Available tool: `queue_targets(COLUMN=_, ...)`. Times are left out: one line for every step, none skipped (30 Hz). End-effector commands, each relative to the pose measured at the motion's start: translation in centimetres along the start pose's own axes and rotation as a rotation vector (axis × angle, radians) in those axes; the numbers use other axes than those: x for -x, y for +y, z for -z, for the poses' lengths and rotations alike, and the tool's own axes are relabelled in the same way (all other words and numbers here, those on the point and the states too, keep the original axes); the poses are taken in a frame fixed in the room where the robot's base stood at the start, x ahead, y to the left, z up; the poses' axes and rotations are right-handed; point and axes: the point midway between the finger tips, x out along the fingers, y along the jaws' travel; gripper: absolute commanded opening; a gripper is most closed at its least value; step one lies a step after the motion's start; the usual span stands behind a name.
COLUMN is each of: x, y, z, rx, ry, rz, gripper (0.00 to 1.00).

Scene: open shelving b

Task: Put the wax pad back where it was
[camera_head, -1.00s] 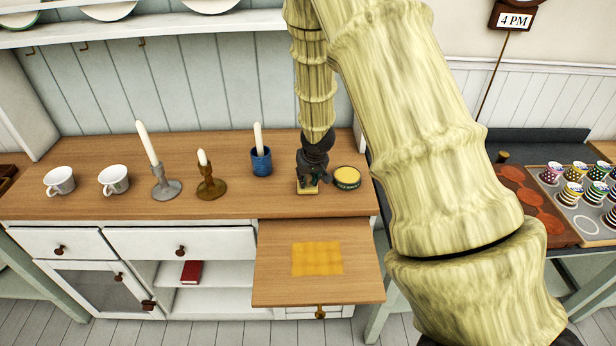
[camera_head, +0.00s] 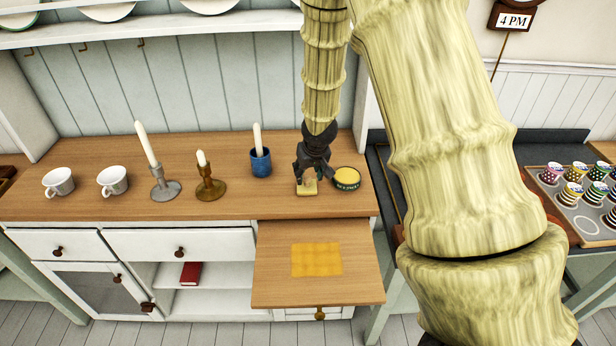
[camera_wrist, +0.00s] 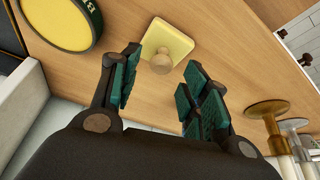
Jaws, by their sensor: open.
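The wax pad (camera_head: 307,188), a small pale yellow square block with a round wooden knob, sits on the wooden counter. In the wrist view the wax pad (camera_wrist: 177,40) lies flat, knob facing me, just beyond my fingers. My gripper (camera_head: 312,173) is open and empty above the pad, fingers pointing down. In the wrist view the open gripper (camera_wrist: 163,80) shows both fingers apart, with nothing between them. A round dark green tin (camera_head: 346,179) with a yellow filling stands just right of the pad; the tin (camera_wrist: 62,17) also shows in the wrist view.
A blue cup with a candle (camera_head: 260,162), a brass candlestick (camera_head: 210,187) and a grey candlestick (camera_head: 165,188) stand to the left, then two white cups. A yellow cloth (camera_head: 317,259) lies on the pulled-out board (camera_head: 272,287) in front.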

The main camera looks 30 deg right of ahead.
Motion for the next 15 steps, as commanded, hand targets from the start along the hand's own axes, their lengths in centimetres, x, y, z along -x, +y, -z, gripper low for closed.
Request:
queue_targets(x=0.6, y=0.0, z=0.1, rx=-0.002, ry=0.003, rz=0.002, gripper=0.46)
queue_targets(x=0.9, y=0.0, z=0.1, rx=-0.002, ry=0.002, rz=0.002, gripper=0.46)
queue_targets(x=1.3, y=0.0, z=0.0, rx=-0.002, ry=0.001, rz=0.001, gripper=0.46)
queue_targets(x=1.7, y=0.0, z=0.0, rx=-0.001, ry=0.001, rz=0.001, gripper=0.46)
queue_targets(x=2.0, y=0.0, z=0.0, rx=-0.001, ry=0.002, rz=0.002, gripper=0.46)
queue_targets(x=2.4, y=0.0, z=0.0, rx=-0.001, ry=0.002, rz=0.001, gripper=0.46)
queue_targets(x=2.7, y=0.0, z=0.0, rx=-0.001, ry=0.001, rz=0.001, gripper=0.46)
queue_targets(x=3.1, y=0.0, z=0.1, rx=-0.002, ry=0.002, rz=0.001, gripper=0.46)
queue_targets(x=3.5, y=0.0, z=0.1, rx=-0.002, ry=0.002, rz=0.001, gripper=0.46)
queue_targets(x=3.8, y=0.0, z=0.1, rx=-0.002, ry=0.002, rz=0.001, gripper=0.46)
queue_targets(x=4.1, y=0.0, z=0.1, rx=-0.002, ry=0.002, rz=0.001, gripper=0.46)
queue_targets(x=4.6, y=0.0, z=0.0, rx=-0.003, ry=0.001, rz=0.001, gripper=0.46)
queue_targets(x=4.9, y=0.0, z=0.0, rx=-0.003, ry=0.001, rz=0.001, gripper=0.46)
queue_targets(x=5.2, y=0.0, z=0.0, rx=-0.002, ry=0.002, rz=0.002, gripper=0.46)
queue_targets(x=5.6, y=0.0, z=0.1, rx=-0.001, ry=0.002, rz=0.002, gripper=0.46)
